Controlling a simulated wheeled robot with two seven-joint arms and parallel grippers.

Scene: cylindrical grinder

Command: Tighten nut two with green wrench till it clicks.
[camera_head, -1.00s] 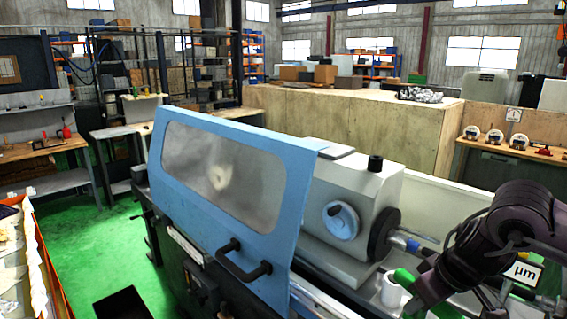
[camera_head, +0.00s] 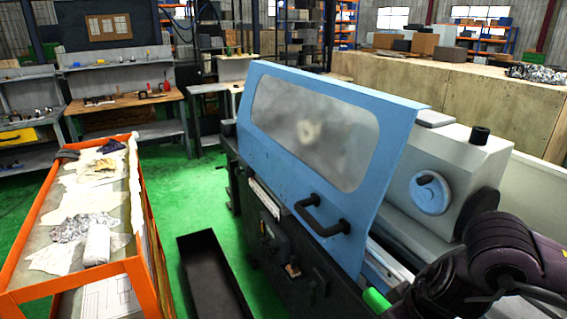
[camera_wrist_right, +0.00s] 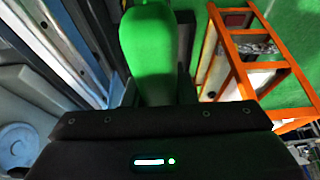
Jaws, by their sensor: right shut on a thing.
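The green wrench (camera_wrist_right: 148,50) fills the upper middle of the right wrist view, its wide green end pointing up and away from my right gripper (camera_wrist_right: 160,105). The gripper is shut on it. In the head view a small green part of the wrench (camera_head: 376,299) shows at the bottom, beside my dark right arm and in front of the machine's rails. The rest of the wrench is hidden or out of frame there. The grinder's grey head (camera_head: 450,165) with its blue knob stands behind my arm. I cannot make out nut two in either view. My left gripper is not in view.
The grinder's blue door (camera_head: 310,140) with a black handle stands left of my right arm. An orange-framed cart (camera_head: 150,225) with papers and cloths is at the left. A black open bin (camera_head: 190,262) lies on the green floor between them.

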